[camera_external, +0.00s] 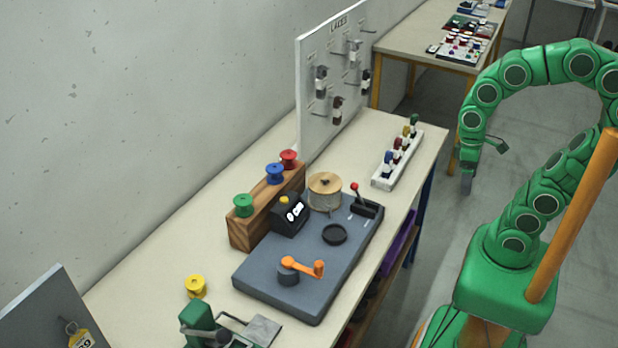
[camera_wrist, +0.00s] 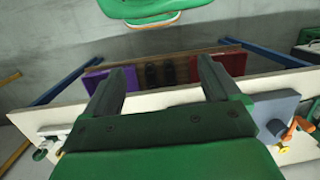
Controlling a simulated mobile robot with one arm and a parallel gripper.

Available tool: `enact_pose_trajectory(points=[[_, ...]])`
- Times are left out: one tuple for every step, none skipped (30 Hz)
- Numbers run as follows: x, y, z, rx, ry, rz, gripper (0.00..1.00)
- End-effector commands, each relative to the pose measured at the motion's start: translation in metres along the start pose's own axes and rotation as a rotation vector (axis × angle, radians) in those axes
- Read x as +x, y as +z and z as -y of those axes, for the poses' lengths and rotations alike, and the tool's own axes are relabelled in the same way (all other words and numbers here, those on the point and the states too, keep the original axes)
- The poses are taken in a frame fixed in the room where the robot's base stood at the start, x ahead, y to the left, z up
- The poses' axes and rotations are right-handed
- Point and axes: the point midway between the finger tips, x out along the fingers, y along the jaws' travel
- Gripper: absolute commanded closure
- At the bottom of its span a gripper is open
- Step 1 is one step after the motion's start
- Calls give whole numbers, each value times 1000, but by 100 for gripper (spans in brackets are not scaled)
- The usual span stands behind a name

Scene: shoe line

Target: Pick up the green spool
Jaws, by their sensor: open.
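The green spool (camera_external: 243,204) stands upright on top of a wooden block rack (camera_external: 243,236), at its near left end. A blue spool (camera_external: 275,173) and a red spool (camera_external: 289,159) stand farther along the same rack. My gripper (camera_external: 467,183) hangs in the air past the right edge of the workbench, well apart from the green spool. In the wrist view my gripper (camera_wrist: 162,82) shows two spread fingers with nothing between them. The green spool cannot be made out in the wrist view.
A grey machine plate (camera_external: 315,262) with an orange crank (camera_external: 304,268) lies right of the rack. A yellow spool (camera_external: 196,286) stands on the bench (camera_external: 143,277) near the front. A laces board (camera_external: 327,75) rises behind. A white holder (camera_external: 398,165) stands at the far right.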

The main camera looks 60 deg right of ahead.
Motion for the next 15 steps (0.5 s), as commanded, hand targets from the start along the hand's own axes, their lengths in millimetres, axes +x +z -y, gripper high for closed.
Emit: enact_pose_trajectory(points=[[-11, -9, -20, 53, 68, -25, 10], [-15, -15, -19, 51, 69, -29, 10], [-21, -24, -18, 50, 70, -34, 10], [-25, -31, -18, 48, 72, -36, 10], [-28, -38, -17, 47, 73, -38, 10], [-34, -47, -15, 44, 74, -42, 10], [-38, -55, -14, 42, 75, -45, 10], [-42, -62, -13, 40, 75, -47, 10], [-46, -71, -11, 37, 76, -48, 10], [-49, -78, -9, 35, 76, -49, 10], [-52, -86, -8, 33, 77, -50, 10], [-56, -96, -6, 31, 77, -53, 10], [-59, -104, -4, 30, 78, -56, 10], [-62, -110, -3, 28, 78, -58, 10], [-66, -120, 0, 25, 79, -60, 10]])
